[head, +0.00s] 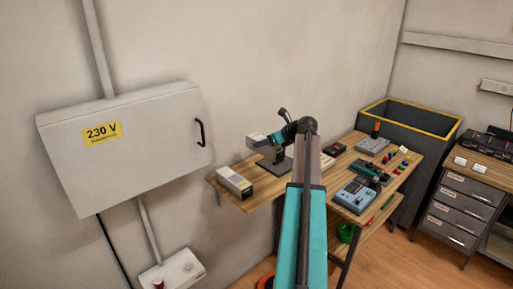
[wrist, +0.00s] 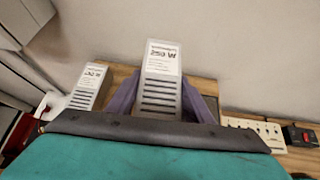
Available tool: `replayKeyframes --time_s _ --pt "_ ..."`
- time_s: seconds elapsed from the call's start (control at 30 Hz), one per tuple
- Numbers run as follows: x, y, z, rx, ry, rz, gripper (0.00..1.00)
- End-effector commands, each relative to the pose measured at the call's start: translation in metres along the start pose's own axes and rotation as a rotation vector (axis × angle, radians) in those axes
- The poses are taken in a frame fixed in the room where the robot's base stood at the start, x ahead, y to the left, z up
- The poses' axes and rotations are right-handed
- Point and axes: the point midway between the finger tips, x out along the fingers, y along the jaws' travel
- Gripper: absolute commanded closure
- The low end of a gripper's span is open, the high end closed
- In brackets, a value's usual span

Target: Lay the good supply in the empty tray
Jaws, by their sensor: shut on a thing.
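My gripper (head: 275,139) is over the left part of the wooden workbench (head: 262,201). It is shut on a light grey power supply (head: 259,142), which also shows upright between the purple-grey fingers in the wrist view (wrist: 161,68), with a "250 W" label and dark vent slots. A second, similar supply (head: 235,183) lies at the bench's left end; it also shows left of the held one in the wrist view (wrist: 87,86). I cannot make out the empty tray with certainty. My arm hides part of the bench middle.
A dark stand-like item (head: 273,160) is below the held supply. A blue-grey meter (head: 355,195) and other devices fill the bench's right part. A wall cabinet marked 230 V (head: 125,140) hangs at left. A dark bin with a yellow rim (head: 408,122) stands behind right.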

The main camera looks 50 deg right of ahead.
Motion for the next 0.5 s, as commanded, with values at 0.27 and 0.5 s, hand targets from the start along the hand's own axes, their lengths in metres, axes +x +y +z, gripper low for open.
replayKeyframes --time_s 0.27,0.5 --pt "-0.056 -0.019 0.026 -0.054 -0.010 0.083 1.00" --pt "-0.116 -0.026 0.045 -0.116 -0.007 0.166 1.00"
